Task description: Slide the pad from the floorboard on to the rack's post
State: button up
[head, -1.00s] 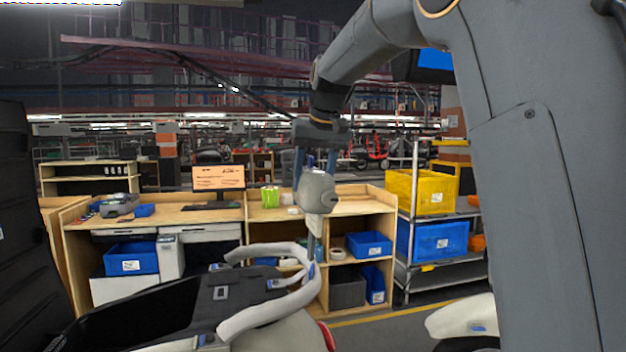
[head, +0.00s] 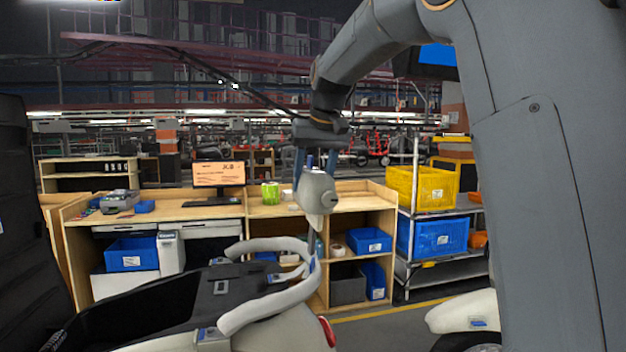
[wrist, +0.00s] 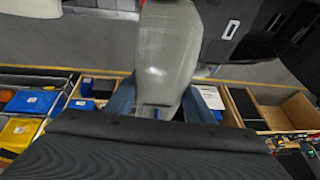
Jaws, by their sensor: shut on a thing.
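The pad (head: 317,190) is a smooth pale grey, rounded piece that narrows toward its lower end. It hangs in the air in the head view, and it also shows in the wrist view (wrist: 168,50). My gripper (head: 314,166) is shut on its upper part, with a blue finger on either side. In the head view the pad's tip appears just above this rail; I cannot tell the gap in depth.
A wooden workbench (head: 282,211) with a monitor (head: 219,175) and blue bins stands behind. A metal shelf with a yellow bin (head: 425,190) is to its right. A tall black panel (head: 22,220) borders the left. Another pale vehicle part (head: 465,312) is at lower right.

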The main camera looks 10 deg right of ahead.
jog(key=shift+a+f+b, duration=0.15)
jog(key=shift+f+b, duration=0.45)
jog(key=shift+f, duration=0.7)
jog(key=shift+f, duration=0.35)
jog(key=shift+a+f+b, duration=0.1)
jog(key=shift+f+b, duration=0.4)
jog(key=shift+f, duration=0.25)
jog(key=o, duration=1.4)
jog(key=shift+c, duration=0.2)
